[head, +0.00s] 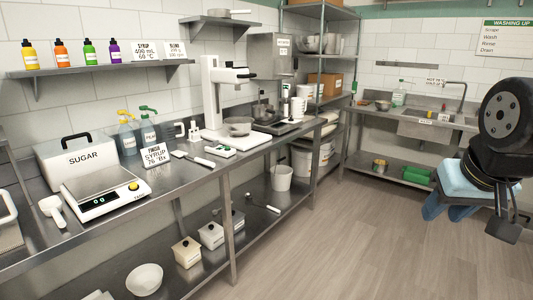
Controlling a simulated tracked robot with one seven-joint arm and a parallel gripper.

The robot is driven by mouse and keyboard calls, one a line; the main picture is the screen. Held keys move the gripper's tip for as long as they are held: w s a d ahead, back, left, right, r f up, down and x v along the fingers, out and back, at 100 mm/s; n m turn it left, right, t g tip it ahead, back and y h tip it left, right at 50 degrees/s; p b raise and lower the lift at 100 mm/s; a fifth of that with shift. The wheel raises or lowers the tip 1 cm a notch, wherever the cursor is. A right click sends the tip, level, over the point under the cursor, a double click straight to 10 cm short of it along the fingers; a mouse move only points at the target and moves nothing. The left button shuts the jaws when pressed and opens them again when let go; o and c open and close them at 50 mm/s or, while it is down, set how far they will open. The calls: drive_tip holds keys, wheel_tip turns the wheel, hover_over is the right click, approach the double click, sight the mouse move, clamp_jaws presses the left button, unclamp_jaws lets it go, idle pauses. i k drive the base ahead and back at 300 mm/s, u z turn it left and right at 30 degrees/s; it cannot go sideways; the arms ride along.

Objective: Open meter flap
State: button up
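Two small devices that could be the meter lie on the steel bench beside the syrup sign. One is a small white box-like device with a dark spot (220,150). The other is a slim white and black tool (194,159) just left of it. I cannot tell which one carries the flap, or whether a flap is up or down. My gripper (447,212) hangs at the right over the floor, well away from the bench. Its two blue fingers look apart, with nothing seen between them.
A shelf (100,68) hangs above. The wood floor (350,240) is clear.

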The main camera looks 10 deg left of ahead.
sight(215, 142)
drive_tip(key=u, duration=0.3)
drive_tip(key=i, duration=1.4)
drive_tip(key=u, duration=0.75)
drive_tip(key=i, duration=1.5)
drive_tip(key=u, duration=0.35)
